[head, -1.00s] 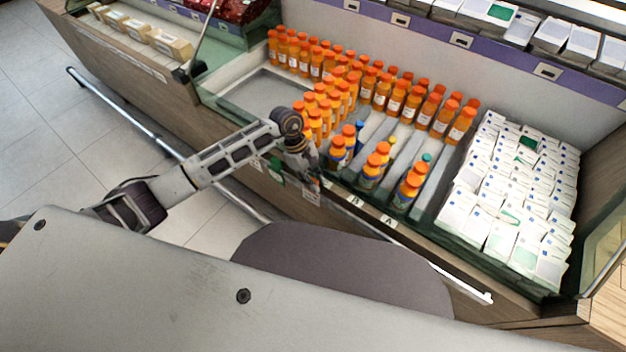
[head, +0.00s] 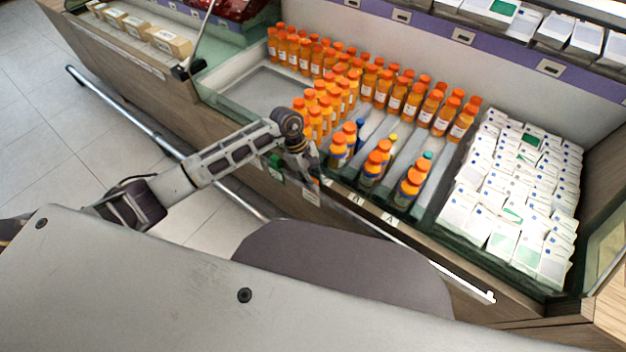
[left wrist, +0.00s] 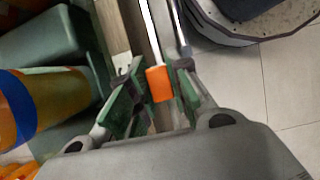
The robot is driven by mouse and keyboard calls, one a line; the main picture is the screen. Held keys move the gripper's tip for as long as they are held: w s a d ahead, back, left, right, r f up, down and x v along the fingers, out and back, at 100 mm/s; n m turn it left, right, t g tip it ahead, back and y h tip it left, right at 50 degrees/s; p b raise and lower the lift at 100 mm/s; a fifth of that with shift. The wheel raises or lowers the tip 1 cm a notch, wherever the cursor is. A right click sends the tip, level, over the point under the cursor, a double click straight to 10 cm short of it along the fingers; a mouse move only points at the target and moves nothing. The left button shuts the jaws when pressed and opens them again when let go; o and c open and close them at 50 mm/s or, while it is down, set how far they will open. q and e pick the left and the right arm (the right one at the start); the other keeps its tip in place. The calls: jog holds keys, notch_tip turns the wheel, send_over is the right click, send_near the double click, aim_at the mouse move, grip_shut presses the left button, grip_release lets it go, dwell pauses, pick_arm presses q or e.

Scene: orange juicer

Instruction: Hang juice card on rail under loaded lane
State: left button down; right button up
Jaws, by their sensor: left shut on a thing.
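My left gripper (head: 308,174) is low at the front edge of the juice case. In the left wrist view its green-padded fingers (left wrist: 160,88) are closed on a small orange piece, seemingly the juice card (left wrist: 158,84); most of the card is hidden. Juice bottles stand in the front lanes: a left group (head: 339,152), a middle group (head: 373,166) and a right group (head: 410,186). The tag rail along the front carries tags marked B (head: 357,200) and A (head: 389,221). I cannot tell whether the card touches the rail. My right gripper is out of view.
Many orange bottles (head: 400,98) stand behind the lanes. White cartons (head: 515,200) fill the right of the case. A pale bumper bar (head: 465,281) runs low along its front. The tiled floor (head: 60,150) at left is clear.

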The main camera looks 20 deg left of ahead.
pick_arm(q)
jog(key=c, duration=1.3)
grip_release()
jog(key=shift+o, duration=0.2)
jog(key=shift+r, duration=0.1)
jog(key=v, duration=1.1)
jog(key=shift+a+r, duration=0.2)
jog(key=shift+r, duration=0.15)
